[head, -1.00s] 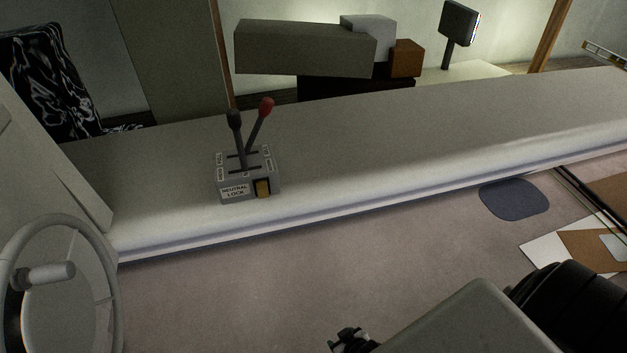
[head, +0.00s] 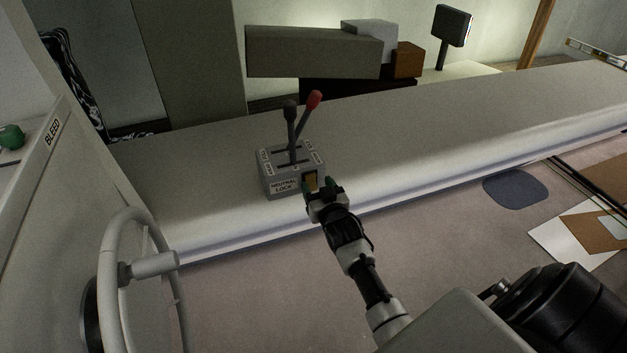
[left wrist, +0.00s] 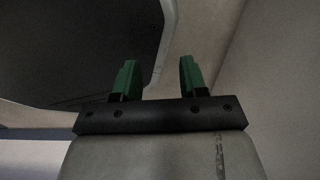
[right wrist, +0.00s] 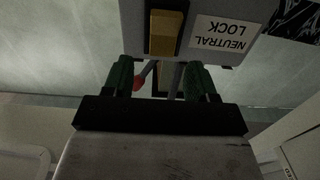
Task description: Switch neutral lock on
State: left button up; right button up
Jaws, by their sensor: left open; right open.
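The grey throttle box (head: 279,176) stands on the pale ledge, with a black-knobbed lever (head: 291,125) and a red-knobbed lever (head: 309,108) rising from its top. Its front carries a NEUTRAL LOCK label (head: 283,186) and a yellow rocker switch (head: 311,181). My right gripper (head: 321,186) is open at the box front, in front of the switch and partly covering it. In the right wrist view the switch (right wrist: 164,33) lies beyond the open fingers (right wrist: 160,80); contact cannot be told. My left gripper (left wrist: 156,82) is open and empty, outside the head view.
A grey steering wheel (head: 130,270) stands at the lower left, beside a panel marked BLEED (head: 53,132). The pale ledge (head: 430,135) is clear to the right of the box. Boxes (head: 315,52) and a small screen (head: 453,25) stand behind it.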

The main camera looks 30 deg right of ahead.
aim_at(311, 176)
jog(key=shift+x, duration=1.2)
pick_arm(q)
jog(key=shift+a+f, duration=0.15)
jog(key=shift+a, duration=0.4)
pick_arm(e)
jog(key=shift+w, duration=0.45)
